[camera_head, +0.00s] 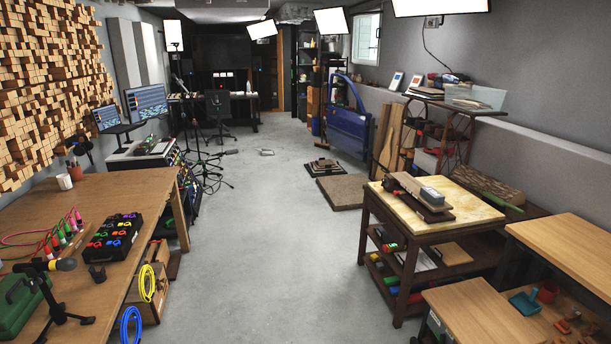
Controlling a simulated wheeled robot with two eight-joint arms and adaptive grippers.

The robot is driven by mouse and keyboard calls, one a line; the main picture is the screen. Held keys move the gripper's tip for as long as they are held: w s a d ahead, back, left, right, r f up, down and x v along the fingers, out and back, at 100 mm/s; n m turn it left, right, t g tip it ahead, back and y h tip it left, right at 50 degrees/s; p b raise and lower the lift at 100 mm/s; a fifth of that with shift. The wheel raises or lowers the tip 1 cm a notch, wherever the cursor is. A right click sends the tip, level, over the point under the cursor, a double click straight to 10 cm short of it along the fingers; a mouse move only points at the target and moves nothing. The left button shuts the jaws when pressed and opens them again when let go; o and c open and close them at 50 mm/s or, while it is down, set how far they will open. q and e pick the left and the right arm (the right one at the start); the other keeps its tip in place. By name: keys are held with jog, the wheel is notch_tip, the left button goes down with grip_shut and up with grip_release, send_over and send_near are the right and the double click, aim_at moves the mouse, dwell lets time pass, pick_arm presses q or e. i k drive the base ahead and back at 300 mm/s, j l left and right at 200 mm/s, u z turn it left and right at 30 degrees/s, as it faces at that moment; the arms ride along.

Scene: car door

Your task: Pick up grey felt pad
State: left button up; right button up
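I cannot pick out a grey felt pad for certain at this distance. A flat brown-grey square slab or mat (343,192) lies on the floor in the middle distance. Just behind it is a low stack of dark flat pieces (324,167). A small grey block (431,195) rests among dark pieces on the light top of the wooden cart at right. Neither of my grippers shows in the head view.
A blue car door (348,122) stands upright near the right wall. A long wooden table (100,195) with cables and tools fills the left. The wooden cart (372,232) and benches (565,235) line the right. The concrete floor (265,240) between them is clear.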

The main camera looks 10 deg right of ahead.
aim_at(430, 193)
jog(key=i+z, duration=0.35)
jog(key=i, duration=0.2)
jog(key=i+z, duration=0.3)
jog(key=i, duration=0.25)
jog(key=i+j+z, duration=0.35)
jog(key=i, duration=0.15)
jog(key=i+j+z, duration=0.35)
jog(key=i, duration=0.15)
jog(key=i+j+z, duration=0.25)
jog(key=i+z, duration=0.25)
jog(key=i+j+z, duration=0.3)
jog(key=z, duration=0.2)
jog(key=i+j+z, duration=0.25)
jog(key=j+z, duration=0.2)
jog(key=j, duration=0.15)
jog(key=i+j+z, duration=0.15)
jog(key=j+z, duration=0.35)
